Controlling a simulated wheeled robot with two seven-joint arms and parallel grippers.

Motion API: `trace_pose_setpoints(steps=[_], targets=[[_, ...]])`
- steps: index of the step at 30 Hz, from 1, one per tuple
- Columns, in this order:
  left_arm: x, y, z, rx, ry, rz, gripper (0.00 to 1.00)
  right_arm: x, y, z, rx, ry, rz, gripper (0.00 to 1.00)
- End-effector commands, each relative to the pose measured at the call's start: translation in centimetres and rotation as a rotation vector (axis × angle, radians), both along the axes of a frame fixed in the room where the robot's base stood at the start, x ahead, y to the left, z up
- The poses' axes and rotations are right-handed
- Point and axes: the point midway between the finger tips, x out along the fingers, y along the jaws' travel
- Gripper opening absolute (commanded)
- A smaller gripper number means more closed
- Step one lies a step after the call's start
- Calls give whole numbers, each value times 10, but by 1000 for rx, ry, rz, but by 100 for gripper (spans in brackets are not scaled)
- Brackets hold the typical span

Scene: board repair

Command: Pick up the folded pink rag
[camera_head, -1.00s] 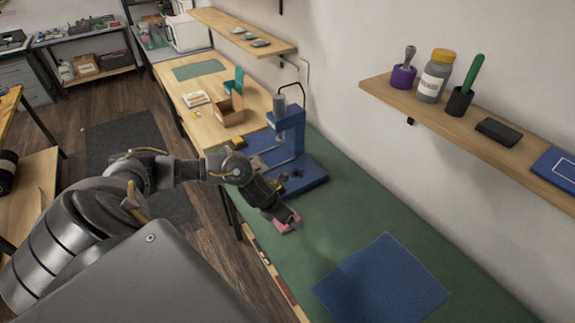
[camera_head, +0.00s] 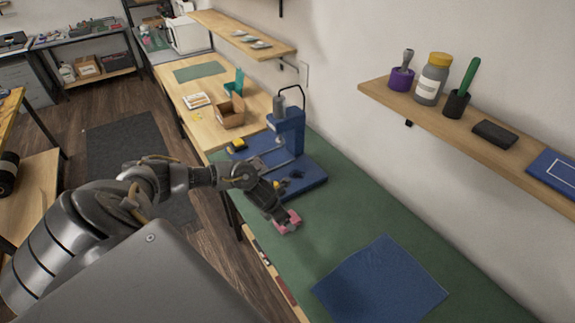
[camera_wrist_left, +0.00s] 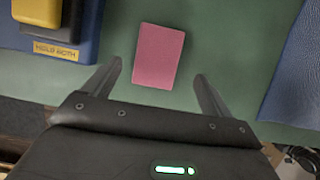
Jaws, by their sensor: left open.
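The folded pink rag (camera_wrist_left: 159,56) lies flat on the green mat, a small rectangle near the bench's front edge. In the wrist view it sits between and just beyond the fingertips of my left gripper (camera_wrist_left: 157,78), which is open and empty. In the head view the pink rag (camera_head: 289,222) shows beside the end of my left gripper (camera_head: 284,226), which partly covers it. Whether the fingers are at the rag's height is hard to tell. My right gripper is not in view.
A blue press (camera_head: 289,130) on a blue base stands just behind my left gripper. A blue cloth (camera_head: 381,284) lies to the right on the green mat (camera_head: 350,215). A wall shelf (camera_head: 480,142) with jars runs above the right side.

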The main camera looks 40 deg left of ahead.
Motion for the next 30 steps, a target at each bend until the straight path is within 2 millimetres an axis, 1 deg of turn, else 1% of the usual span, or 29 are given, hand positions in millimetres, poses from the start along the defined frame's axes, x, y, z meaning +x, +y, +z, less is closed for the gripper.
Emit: trace_pose_setpoints(steps=[1,3,9,13,19,20,30], targets=[[3,0,-3,-3,3,3,85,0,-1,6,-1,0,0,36],[7,1,-11,-2,3,4,85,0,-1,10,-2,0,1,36],[17,1,-33,-2,1,2,85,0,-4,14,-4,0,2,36],[19,0,-39,0,1,0,85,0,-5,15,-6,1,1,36],[20,0,-40,0,0,0,85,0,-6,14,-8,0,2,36],[20,0,-40,0,0,0,83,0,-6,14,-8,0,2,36],[20,0,-40,0,0,0,39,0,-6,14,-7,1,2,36]])
